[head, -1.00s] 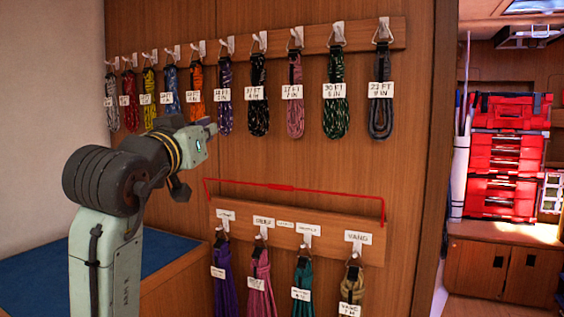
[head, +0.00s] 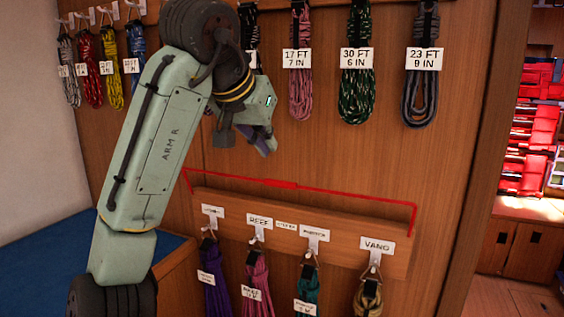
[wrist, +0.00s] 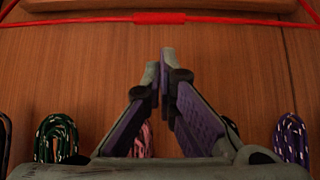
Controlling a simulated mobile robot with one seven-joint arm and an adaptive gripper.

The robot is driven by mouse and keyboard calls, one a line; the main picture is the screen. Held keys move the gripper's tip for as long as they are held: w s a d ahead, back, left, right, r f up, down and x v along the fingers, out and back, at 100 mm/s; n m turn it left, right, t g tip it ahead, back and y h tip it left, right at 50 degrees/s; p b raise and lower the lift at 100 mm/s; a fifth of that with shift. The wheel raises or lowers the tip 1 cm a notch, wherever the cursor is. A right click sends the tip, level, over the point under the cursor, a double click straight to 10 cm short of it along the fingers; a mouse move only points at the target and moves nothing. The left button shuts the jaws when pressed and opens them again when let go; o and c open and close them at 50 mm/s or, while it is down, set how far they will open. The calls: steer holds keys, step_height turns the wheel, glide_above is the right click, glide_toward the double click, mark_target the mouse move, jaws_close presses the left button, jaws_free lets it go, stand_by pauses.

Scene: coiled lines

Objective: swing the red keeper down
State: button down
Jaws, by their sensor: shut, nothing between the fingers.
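The red keeper (head: 330,190) is a thin red bar with a thicker middle sleeve. It stands raised above the lower wooden rail (head: 330,235), its ends bent down to the rail. In the wrist view the keeper (wrist: 160,18) crosses the top of the picture, its sleeve beyond my fingertips. My gripper (head: 268,148) is above the keeper in the head view, pointing down and to the right, and apart from it. In the wrist view my gripper (wrist: 165,60) is shut, with its purple-padded fingertips together and nothing between them.
Labelled coiled lines hang from hooks on the lower rail, such as the tan one (head: 368,298) under the VANG label (head: 377,245). More coils hang on the upper rail, including a grey one (head: 420,95) close to the arm's level. Bare wood panel lies between the rails.

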steer(key=p+x, duration=0.2)
steer(key=x, duration=0.8)
steer(key=shift+f, duration=0.15)
stand_by(0.4)
